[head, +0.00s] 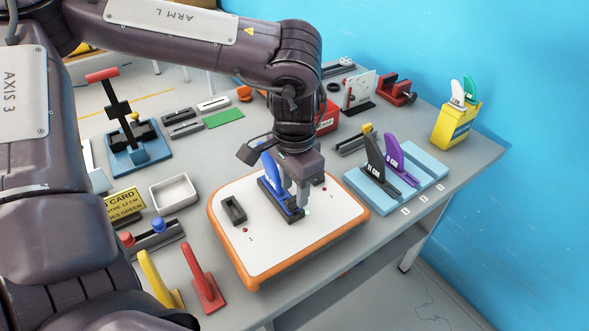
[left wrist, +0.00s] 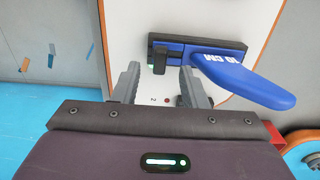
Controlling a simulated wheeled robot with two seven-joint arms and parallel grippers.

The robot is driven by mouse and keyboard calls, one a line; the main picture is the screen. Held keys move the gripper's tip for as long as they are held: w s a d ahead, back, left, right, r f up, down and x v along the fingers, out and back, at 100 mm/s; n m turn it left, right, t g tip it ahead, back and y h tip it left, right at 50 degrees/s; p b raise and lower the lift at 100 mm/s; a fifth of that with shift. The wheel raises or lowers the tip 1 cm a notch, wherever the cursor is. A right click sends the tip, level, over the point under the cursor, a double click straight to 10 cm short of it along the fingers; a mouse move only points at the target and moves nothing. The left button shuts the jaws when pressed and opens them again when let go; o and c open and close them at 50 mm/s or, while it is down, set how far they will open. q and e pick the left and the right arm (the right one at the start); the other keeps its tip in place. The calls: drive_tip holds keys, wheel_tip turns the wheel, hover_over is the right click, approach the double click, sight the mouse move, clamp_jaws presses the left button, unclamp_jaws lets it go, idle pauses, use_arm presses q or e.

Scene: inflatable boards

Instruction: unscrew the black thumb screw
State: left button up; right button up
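The white board with an orange edge (head: 275,265) lies on the grey table. A blue fin marked 10 CM (head: 271,168) stands in a dark box on it, and the fin also shows in the left wrist view (left wrist: 262,88). A small black piece that looks like the thumb screw (left wrist: 160,62) sits at the end of the fin's base; in the head view my gripper hides it. My left gripper (head: 296,192) points down at that end of the fin box. In the left wrist view its two fingers (left wrist: 158,78) are apart, with the black piece just beyond and between their tips. My right gripper is out of view.
An empty dark box (head: 234,210) sits left on the board. A light blue rack (head: 421,186) with black and purple fins stands to the right. Red (head: 207,290) and yellow fins, a white tray (head: 174,193) and a yellow card stand left. A yellow box (head: 454,126) is far right.

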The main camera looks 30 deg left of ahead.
sight(293, 207)
use_arm(q)
wheel_tip(293, 207, down, 2)
drive_tip(key=shift+f, duration=0.3)
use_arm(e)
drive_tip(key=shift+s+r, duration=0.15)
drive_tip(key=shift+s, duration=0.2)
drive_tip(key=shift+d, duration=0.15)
